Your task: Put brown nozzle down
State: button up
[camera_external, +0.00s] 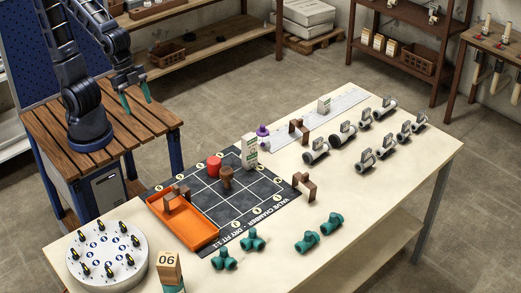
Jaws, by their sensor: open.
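My gripper (137,104) is open and empty. Its teal fingers hang over the wooden slatted bench at the left, well away from the work table. A small brown piece (227,177), which looks like the brown nozzle, stands on the black gridded mat (262,206), just right of a red cylinder (214,167). It is small, so its exact shape is hard to tell. Another brown piece (176,195) is in the orange tray (192,229) at the mat's left side. Nothing is in the gripper.
Brown brackets (304,184) stand at the mat's right edge and behind it. A white box (249,152) and purple part (263,134) stand at the back. Teal fittings (331,223), grey valves (366,160) and a round white dial plate (107,253) surround it.

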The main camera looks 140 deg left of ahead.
jog(key=s+d+r, duration=0.2)
jog(key=s, duration=0.5)
jog(key=s+d+r, duration=0.2)
jog(key=s+d, duration=0.1)
jog(key=s, duration=0.4)
jog(key=shift+s+d+r+m, duration=0.35)
jog(key=shift+r+m, duration=0.05)
